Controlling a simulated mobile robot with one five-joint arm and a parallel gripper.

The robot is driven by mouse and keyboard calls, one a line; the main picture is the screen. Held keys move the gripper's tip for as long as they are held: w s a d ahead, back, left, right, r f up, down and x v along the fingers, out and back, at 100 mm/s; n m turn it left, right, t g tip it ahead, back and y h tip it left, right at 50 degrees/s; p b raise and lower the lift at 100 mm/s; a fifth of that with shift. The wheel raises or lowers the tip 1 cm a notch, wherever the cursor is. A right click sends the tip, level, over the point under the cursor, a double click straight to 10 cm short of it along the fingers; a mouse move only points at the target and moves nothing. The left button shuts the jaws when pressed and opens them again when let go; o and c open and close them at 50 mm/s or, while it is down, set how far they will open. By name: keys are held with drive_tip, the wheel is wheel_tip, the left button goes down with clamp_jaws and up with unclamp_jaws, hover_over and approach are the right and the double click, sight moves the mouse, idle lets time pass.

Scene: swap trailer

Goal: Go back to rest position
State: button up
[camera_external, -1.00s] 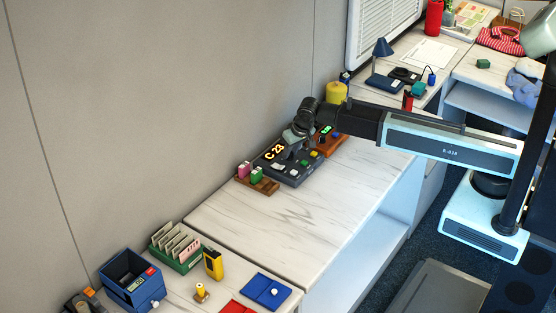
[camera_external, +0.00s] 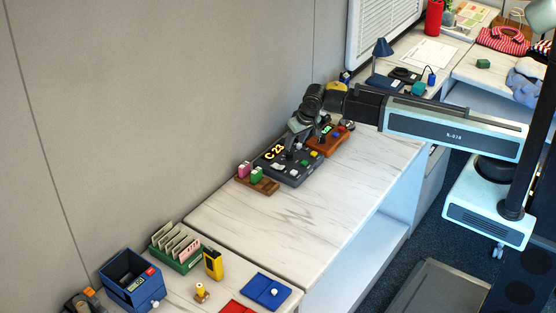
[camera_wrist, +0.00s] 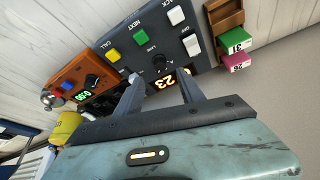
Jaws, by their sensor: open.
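My gripper (camera_external: 296,135) is over the dark control box (camera_external: 291,174) on the white marbled desk. In the wrist view my gripper (camera_wrist: 160,82) is open, with its two fingers apart and nothing held between them. The box (camera_wrist: 124,35) shows below the fingers, with yellow, green and white buttons and a dial. Its lit orange display (camera_wrist: 168,83) shows between the fingertips, partly hidden. I cannot tell how far the fingertips are above the box. My arm (camera_external: 455,135) reaches in from the right.
An orange device (camera_external: 329,141) stands behind the box. A wooden rack (camera_external: 264,187) with pink and green blocks stands to its left. The yellow item (camera_external: 338,90) is close to my wrist. The desk's front (camera_external: 290,225) is clear.

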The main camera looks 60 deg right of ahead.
drive_tip(key=shift+s+a+r, duration=0.1)
drive_tip(key=shift+s+r, duration=0.15)
drive_tip(key=shift+r, duration=0.25)
